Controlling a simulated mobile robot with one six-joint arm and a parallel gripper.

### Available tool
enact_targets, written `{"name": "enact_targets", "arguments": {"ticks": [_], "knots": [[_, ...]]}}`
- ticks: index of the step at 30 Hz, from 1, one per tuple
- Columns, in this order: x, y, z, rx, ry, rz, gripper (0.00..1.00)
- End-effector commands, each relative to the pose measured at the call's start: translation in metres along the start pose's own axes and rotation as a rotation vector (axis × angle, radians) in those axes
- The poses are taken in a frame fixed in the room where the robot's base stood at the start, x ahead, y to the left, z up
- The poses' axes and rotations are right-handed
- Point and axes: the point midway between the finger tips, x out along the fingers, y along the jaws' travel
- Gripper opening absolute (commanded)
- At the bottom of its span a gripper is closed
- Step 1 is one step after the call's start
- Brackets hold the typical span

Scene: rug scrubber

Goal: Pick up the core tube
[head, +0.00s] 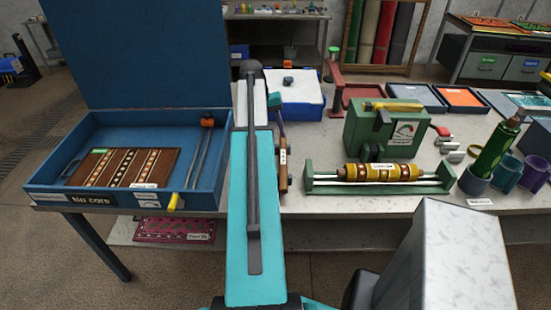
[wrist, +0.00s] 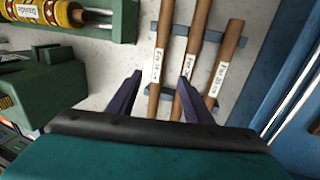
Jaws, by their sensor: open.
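Three brown core tubes lie side by side on a dark blue rack in the wrist view: a left one (wrist: 164,45), a middle one (wrist: 188,60) and a right one (wrist: 226,60). Each has a white label too small to read surely. My gripper (wrist: 160,76) is open and empty, its dark purple fingers pointing at the tubes. In the picture the left tube lies between the fingertips; the right fingertip overlaps the middle tube. I cannot tell the height gap. In the head view my arm hides most of the tubes, and only a strip of brown tube (head: 284,178) shows.
A green stand (head: 318,183) with a yellow patterned roll (head: 384,173) is right of the tubes. Behind it is a green machine (head: 362,130). A blue open case (head: 60,200) with a patterned rug (head: 122,167) is left. Cups and a green bottle (head: 495,150) stand far right.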

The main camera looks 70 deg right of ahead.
Motion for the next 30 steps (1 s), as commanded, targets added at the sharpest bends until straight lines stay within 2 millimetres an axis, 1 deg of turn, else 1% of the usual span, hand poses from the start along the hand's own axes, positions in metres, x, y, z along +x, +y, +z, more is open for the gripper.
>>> {"name": "enact_targets", "arguments": {"ticks": [10, 14, 20, 30], "knots": [[0.000, 0.001, 0.000, 0.001, 0.000, 0.000, 0.46], [0.004, 0.000, 0.000, 0.001, 0.000, 0.000, 0.46], [0.021, 0.000, 0.000, 0.001, -0.001, 0.000, 0.46], [0.060, -0.001, 0.000, -0.001, -0.001, 0.000, 0.46]]}}
